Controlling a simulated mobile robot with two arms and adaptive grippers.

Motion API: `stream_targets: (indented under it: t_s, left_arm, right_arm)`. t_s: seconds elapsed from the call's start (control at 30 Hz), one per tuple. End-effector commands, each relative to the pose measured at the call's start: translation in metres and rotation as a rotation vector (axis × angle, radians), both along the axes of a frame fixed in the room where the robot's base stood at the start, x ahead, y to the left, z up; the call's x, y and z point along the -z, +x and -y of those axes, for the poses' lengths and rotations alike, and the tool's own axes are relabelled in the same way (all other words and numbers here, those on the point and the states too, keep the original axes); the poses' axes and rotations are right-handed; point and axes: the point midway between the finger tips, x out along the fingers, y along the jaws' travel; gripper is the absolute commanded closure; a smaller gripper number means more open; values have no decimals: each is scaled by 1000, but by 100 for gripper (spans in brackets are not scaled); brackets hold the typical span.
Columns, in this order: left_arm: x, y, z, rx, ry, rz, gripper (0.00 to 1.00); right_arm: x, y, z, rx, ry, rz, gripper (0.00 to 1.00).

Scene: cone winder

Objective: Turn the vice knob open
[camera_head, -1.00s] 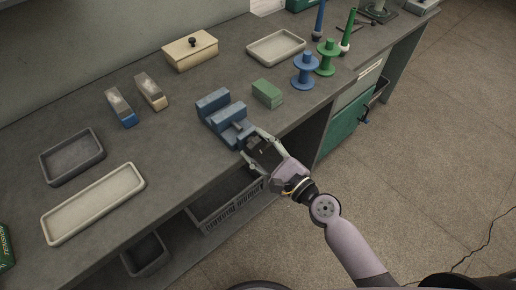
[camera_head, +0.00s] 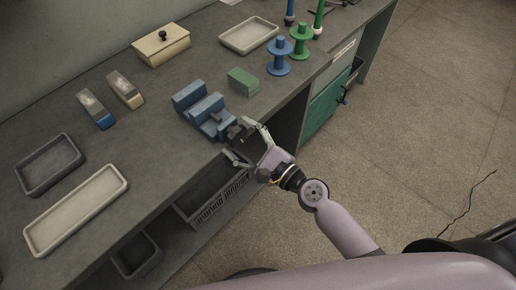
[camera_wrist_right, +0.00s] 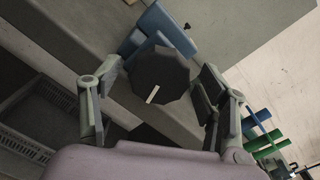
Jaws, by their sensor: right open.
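The blue vice (camera_head: 205,108) sits at the front edge of the grey bench, and part of it shows in the right wrist view (camera_wrist_right: 150,35). Its black faceted knob (camera_wrist_right: 160,72) faces the right wrist camera, with a pale mark (camera_wrist_right: 152,95) pointing toward the lower left. In the head view the knob (camera_head: 238,131) is small and dark at the vice's front end. My right gripper (camera_head: 247,145) is open just in front of the knob. In the wrist view its fingers stand on either side of the knob, with visible gaps. My left gripper is not in view.
A green block (camera_head: 243,81) lies to the right of the vice. Blue (camera_head: 279,58) and green (camera_head: 300,42) spools stand farther right. A crate (camera_head: 222,196) is below the bench.

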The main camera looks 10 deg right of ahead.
Motion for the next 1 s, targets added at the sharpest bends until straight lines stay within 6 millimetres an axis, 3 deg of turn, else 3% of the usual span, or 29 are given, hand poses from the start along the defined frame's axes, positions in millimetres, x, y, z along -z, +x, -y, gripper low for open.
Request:
stream_targets:
  t_s: [0.53, 0.73, 1.0]
  left_arm:
    - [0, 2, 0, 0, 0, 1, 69]
    - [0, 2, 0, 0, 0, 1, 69]
    - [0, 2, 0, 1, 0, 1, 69]
  right_arm:
    - [1, -76, 55, 2, 2, -6, 32]
    - [0, -88, 64, 1, -1, -1, 32]
    - [0, -90, 65, 0, 0, 0, 32]
